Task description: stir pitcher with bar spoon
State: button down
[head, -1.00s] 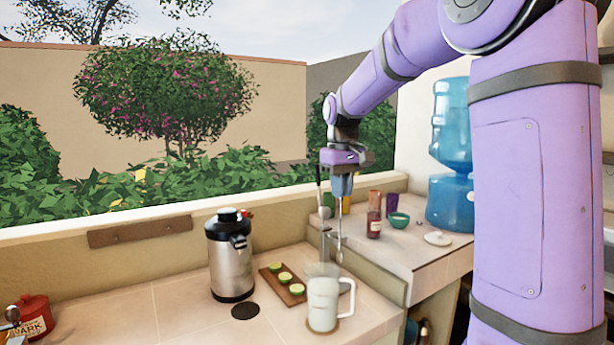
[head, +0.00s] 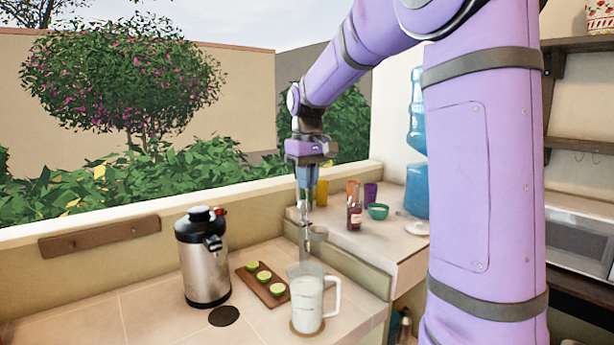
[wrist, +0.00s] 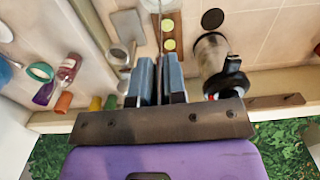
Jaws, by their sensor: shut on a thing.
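The pitcher (head: 307,304) is clear glass with white contents and a handle on its right. It stands upright on a round coaster on the counter in the head view. My gripper (head: 307,192) is above the pitcher, well clear of its rim. It is shut on the thin metal bar spoon (head: 304,235), which hangs nearly upright toward the pitcher. The spoon's lower end is hard to make out against the glass and the grey thing behind. In the wrist view the spoon shaft (wrist: 160,30) runs away from between the fingers (wrist: 159,75).
A steel jug with a black lid (head: 203,257) stands left of a wooden board (head: 249,272) with green lime halves. A red bottle (head: 354,215), a teal bowl (head: 377,211) and coloured cups stand on the raised ledge behind right. The front-left counter is clear.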

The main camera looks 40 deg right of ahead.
aim_at(308, 241)
jog(key=shift+f, duration=6.25)
jog(key=shift+s, duration=0.15)
